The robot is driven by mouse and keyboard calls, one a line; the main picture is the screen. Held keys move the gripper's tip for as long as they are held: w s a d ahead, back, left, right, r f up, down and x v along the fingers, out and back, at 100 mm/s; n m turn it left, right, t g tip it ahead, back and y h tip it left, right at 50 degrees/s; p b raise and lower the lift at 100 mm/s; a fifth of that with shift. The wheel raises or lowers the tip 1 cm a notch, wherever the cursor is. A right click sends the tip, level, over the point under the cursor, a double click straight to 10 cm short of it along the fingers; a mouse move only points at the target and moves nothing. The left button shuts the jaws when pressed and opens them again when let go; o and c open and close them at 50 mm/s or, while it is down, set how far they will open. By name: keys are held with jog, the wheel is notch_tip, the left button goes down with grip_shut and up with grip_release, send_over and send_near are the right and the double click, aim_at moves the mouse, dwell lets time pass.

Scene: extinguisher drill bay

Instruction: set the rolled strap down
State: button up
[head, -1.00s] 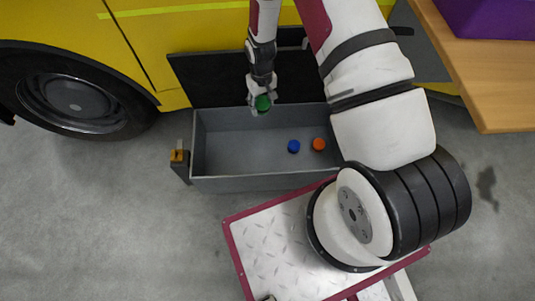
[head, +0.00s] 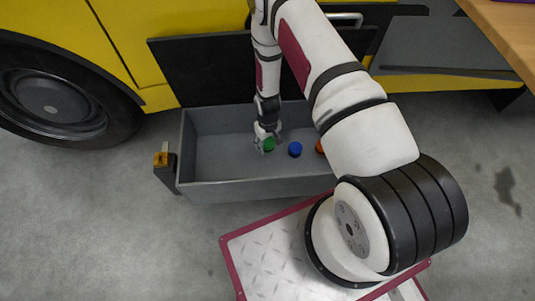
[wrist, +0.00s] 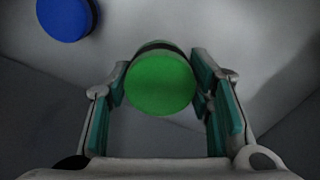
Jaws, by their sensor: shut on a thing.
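The rolled strap appears as a green round roll (head: 269,144) in the head view, inside the grey open drawer (head: 180,160). It also shows in the wrist view (wrist: 160,83), between the two finger pads. My gripper (head: 264,142) is shut on the green roll, with a finger on each side of it. The roll is low in the drawer, left of a blue roll (head: 295,149). I cannot tell whether the green roll touches the drawer floor.
The blue roll also shows at the upper left of the wrist view (wrist: 65,15). An orange roll (head: 320,146) lies further right, partly hidden by my arm. The drawer's left part is bare. A yellow vehicle (head: 140,60) with a wheel (head: 55,105) stands behind.

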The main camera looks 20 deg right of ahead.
aim_at(268, 156)
jog(key=shift+f+b, duration=1.1)
jog(key=shift+f, duration=2.1)
jog(key=shift+f, duration=0.1)
jog(key=o, duration=1.3)
notch_tip(268, 156, up, 12)
jog(key=p, duration=0.4)
jog(key=shift+r, duration=0.25)
